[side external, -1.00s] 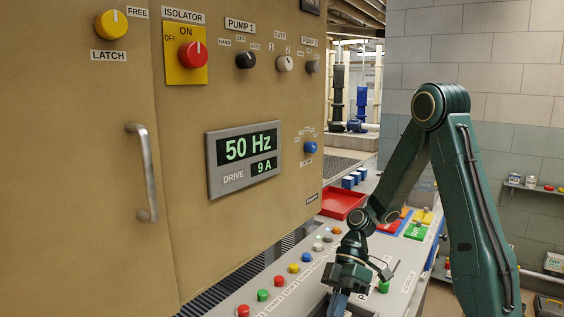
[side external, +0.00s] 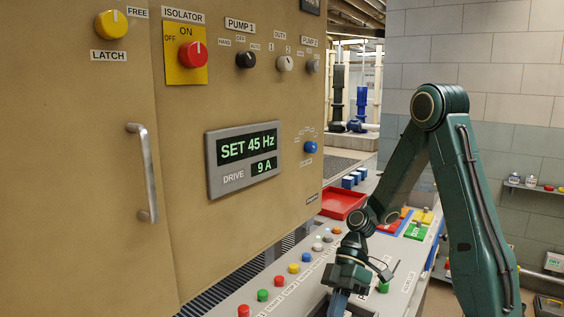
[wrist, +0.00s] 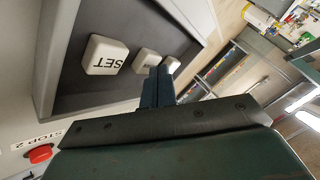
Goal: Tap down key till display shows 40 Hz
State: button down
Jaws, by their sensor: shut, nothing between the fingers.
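The drive display (side external: 244,159) on the tan cabinet reads "SET 45 Hz", with "9 A" below. In the wrist view, a dark keypad panel carries a pale key marked SET (wrist: 105,55) and two more pale keys beyond it, a middle key (wrist: 146,60) and a far key (wrist: 173,64). Their marks are too small or hidden to read, so I cannot tell which is the down key. My gripper (wrist: 158,84) is shut and empty, its tips close to the middle and far keys; contact cannot be told. In the side view my gripper (side external: 338,303) points down at the desk.
Several coloured push buttons line the sloping desk, with a green one (side external: 262,295) at the left. A red tray (side external: 341,203) lies behind. In the wrist view a red STOP 2 button (wrist: 40,153) is at lower left. The cabinet handle (side external: 146,172) sticks out.

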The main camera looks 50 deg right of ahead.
jog(key=shift+r, duration=0.75)
jog(key=shift+r, duration=2.5)
jog(key=s+r+m+t+h, duration=0.6)
jog(key=s+r+m+h, duration=0.1)
jog(key=r+m+h, duration=0.2)
jog(key=shift+s+d+r+m+t, duration=0.15)
jog(key=shift+s+r+m+t, duration=0.15)
jog(key=shift+m, duration=0.3)
jog(key=shift+w, duration=0.1)
dwell(2.0)
